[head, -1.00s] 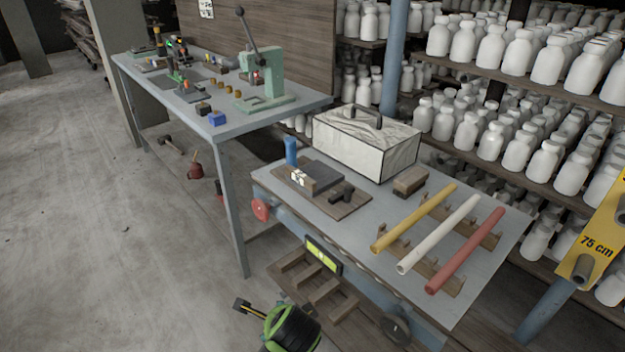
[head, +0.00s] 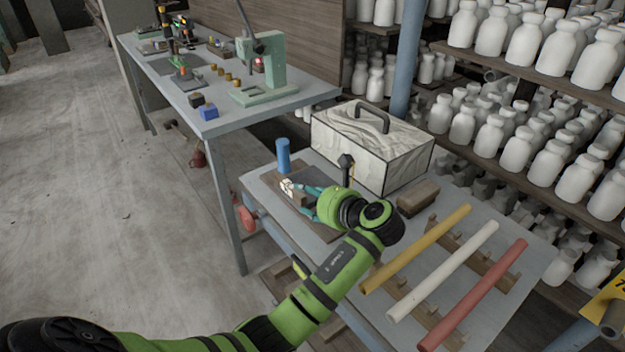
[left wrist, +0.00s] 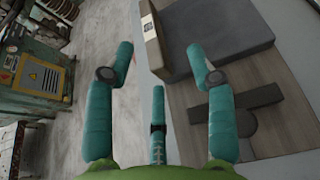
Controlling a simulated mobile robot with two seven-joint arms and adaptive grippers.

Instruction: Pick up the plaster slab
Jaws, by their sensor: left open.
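The plaster slab appears to be the small pale upright piece (head: 287,187) on the brown board (head: 314,228), by the table's left end. In the left wrist view, the pale piece (left wrist: 153,42) shows a beige side and a white patch, standing against a flat dark grey block (left wrist: 222,35). My left gripper (head: 305,201) has its teal fingers spread just right of the piece in the head view. In the left wrist view, my left gripper (left wrist: 160,50) is open, with the piece between its fingertips; contact cannot be told. My right gripper is not in view.
A blue cylinder (head: 283,155) stands behind the board. A white box with a handle (head: 365,150) and a brown block (head: 418,198) stand farther right. Yellow, white and red tubes (head: 443,270) lie on wooden rests. A dark T-shaped piece (left wrist: 235,105) lies beside the grey block.

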